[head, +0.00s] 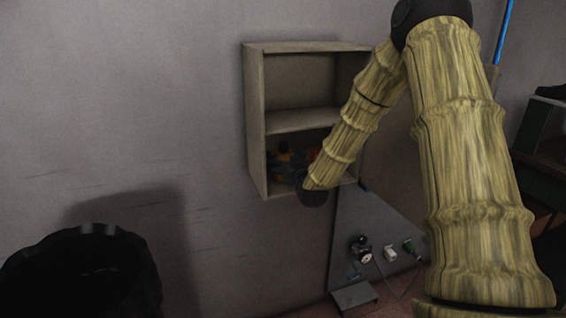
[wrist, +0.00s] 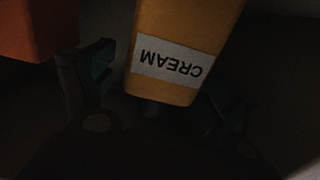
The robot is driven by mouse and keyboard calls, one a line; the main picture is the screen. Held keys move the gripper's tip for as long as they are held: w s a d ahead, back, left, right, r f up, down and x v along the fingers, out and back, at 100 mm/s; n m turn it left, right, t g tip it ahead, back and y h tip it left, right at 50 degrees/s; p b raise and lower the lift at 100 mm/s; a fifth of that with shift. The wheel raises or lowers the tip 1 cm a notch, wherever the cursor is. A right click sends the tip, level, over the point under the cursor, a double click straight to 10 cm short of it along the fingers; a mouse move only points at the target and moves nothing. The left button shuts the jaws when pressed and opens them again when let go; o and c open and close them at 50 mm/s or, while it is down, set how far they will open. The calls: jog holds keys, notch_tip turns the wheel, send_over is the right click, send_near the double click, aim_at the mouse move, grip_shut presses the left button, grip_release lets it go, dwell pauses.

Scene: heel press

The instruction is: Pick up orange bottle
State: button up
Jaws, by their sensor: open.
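An orange bottle (head: 285,157) with a dark cap stands on the lower shelf of the wall cabinet in the head view, partly hidden by my gripper (head: 302,172). In the wrist view a yellow-orange bottle with a white CREAM label (wrist: 172,62) fills the upper middle, its label upside down. My gripper (wrist: 165,85) is open there, with one dark finger left of this bottle and the other, hardly visible, at its lower right. The view is very dark, and I cannot tell whether either finger touches it.
The open cabinet (head: 254,120) has side walls and a middle shelf above the bottle. A red-orange object (wrist: 38,28) stands close to the left finger in the wrist view. A grey panel (head: 380,235) with fittings is below the cabinet. A black bin (head: 85,275) stands lower left.

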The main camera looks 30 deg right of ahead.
jog(key=shift+x, duration=0.95)
jog(key=c, duration=1.2)
